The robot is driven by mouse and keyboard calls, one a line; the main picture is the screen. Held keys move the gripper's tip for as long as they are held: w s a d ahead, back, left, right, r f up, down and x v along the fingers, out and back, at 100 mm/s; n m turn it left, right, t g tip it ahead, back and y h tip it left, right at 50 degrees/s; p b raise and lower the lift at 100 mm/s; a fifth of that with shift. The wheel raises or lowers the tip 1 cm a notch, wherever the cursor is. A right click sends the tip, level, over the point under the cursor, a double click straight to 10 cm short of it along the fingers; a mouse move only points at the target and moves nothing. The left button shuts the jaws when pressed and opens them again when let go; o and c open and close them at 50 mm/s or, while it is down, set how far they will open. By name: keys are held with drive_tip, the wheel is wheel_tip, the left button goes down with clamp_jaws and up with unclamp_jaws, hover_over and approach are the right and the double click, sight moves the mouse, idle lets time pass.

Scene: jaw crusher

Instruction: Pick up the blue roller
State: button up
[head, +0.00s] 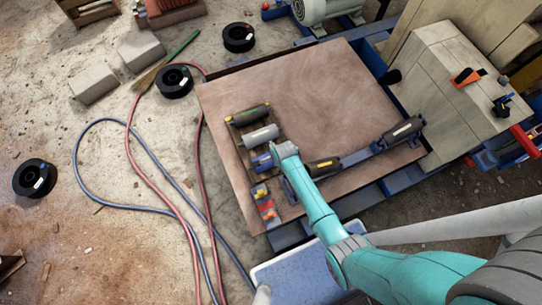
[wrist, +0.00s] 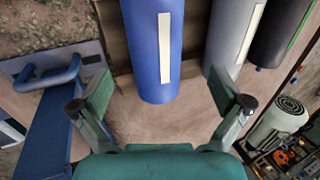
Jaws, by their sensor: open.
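The blue roller (wrist: 148,50) fills the upper middle of the wrist view, with a white strip along it and its near end toward me. In the head view only part of the blue roller (head: 263,162) shows beside my arm's end, on a small wooden rack (head: 236,137). My gripper (wrist: 162,92) is open and empty. Its two fingers appear on either side of the blue roller's near end, apart from it. I cannot tell the height gap. A grey roller (head: 259,137) and a dark roller (head: 250,115) lie parallel on the rack; the grey roller (wrist: 232,40) is close to the right finger.
The rack stands on a brown board (head: 320,90). A blue bar with dark rollers (head: 404,130) crosses the board at right. A blue bracket (wrist: 50,80) is near my left finger. Small coloured items (head: 265,203) lie by the rack. Cables and black spools (head: 174,81) lie at left.

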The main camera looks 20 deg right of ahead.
drive_tip(key=shift+x, duration=0.9)
drive_tip(key=shift+w+a+f, duration=0.1)
drive_tip(key=shift+a+f, duration=0.05)
drive_tip(key=shift+f, duration=0.6)
drive_tip(key=shift+w+a+f, duration=0.1)
drive_tip(key=shift+f, duration=0.6)
drive_tip(key=shift+x, duration=1.15)
drive_tip(key=shift+r, duration=0.1)
drive_tip(key=c, duration=1.9)
